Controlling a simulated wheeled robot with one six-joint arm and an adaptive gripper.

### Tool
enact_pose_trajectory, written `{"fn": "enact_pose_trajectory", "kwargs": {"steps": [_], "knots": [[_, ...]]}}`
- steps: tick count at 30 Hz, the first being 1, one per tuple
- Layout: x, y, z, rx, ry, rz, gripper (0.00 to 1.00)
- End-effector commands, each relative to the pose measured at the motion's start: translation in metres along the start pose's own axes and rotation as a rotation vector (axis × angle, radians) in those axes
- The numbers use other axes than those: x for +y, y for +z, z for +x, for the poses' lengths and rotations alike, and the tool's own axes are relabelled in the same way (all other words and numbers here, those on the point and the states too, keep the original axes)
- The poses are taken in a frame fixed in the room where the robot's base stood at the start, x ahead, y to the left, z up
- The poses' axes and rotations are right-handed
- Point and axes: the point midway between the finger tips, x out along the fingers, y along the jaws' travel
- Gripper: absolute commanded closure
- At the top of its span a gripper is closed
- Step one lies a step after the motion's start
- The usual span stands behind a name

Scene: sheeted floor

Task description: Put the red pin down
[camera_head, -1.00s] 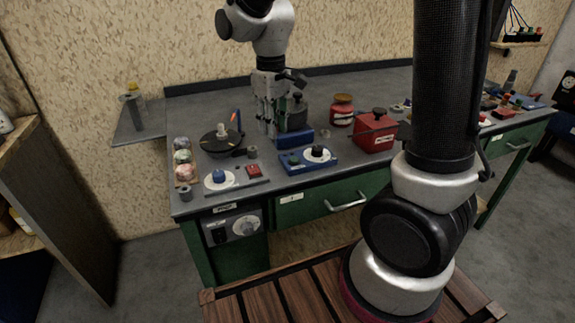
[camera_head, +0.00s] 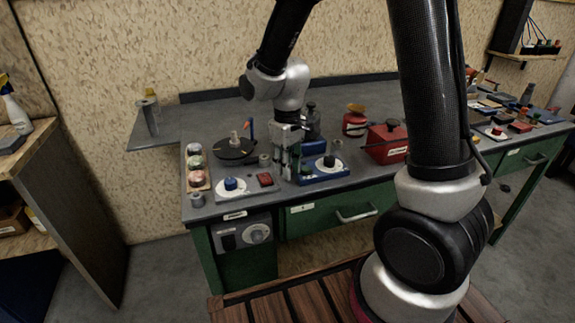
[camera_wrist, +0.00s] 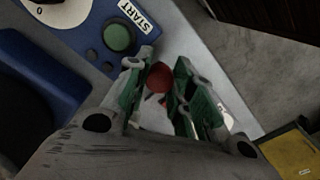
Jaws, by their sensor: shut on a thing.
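The red pin shows in the wrist view as a round red end (camera_wrist: 160,76) between the fingertips of my gripper (camera_wrist: 158,82). The rest of the pin is hidden or too dark to tell. My gripper is shut on it, its green-lined fingers on either side. In the head view my gripper (camera_head: 287,172) is low over the front part of the grey workbench (camera_head: 330,98), just left of the blue control box (camera_head: 326,179). The pin cannot be made out there.
In the wrist view, the box's green START button (camera_wrist: 117,37) is close beside the fingers, and the bench edge and floor lie to the right.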

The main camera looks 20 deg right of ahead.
Motion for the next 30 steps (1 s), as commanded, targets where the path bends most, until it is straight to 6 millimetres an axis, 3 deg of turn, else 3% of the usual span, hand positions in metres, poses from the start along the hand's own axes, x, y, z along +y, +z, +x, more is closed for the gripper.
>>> {"fn": "enact_pose_trajectory", "kwargs": {"steps": [1, 2, 5, 17, 20, 30], "knots": [[0.000, 0.000, 0.002, -0.002, 0.000, 0.000, 1.00], [0.000, 0.000, 0.002, -0.002, 0.000, 0.000, 0.75], [0.000, 0.000, 0.002, -0.001, 0.000, 0.000, 0.56], [0.000, -0.001, -0.004, 0.002, 0.000, 0.000, 0.55], [0.000, -0.001, -0.019, 0.004, 0.001, 0.000, 0.55], [0.000, -0.001, -0.093, 0.004, 0.001, 0.000, 0.55]]}}
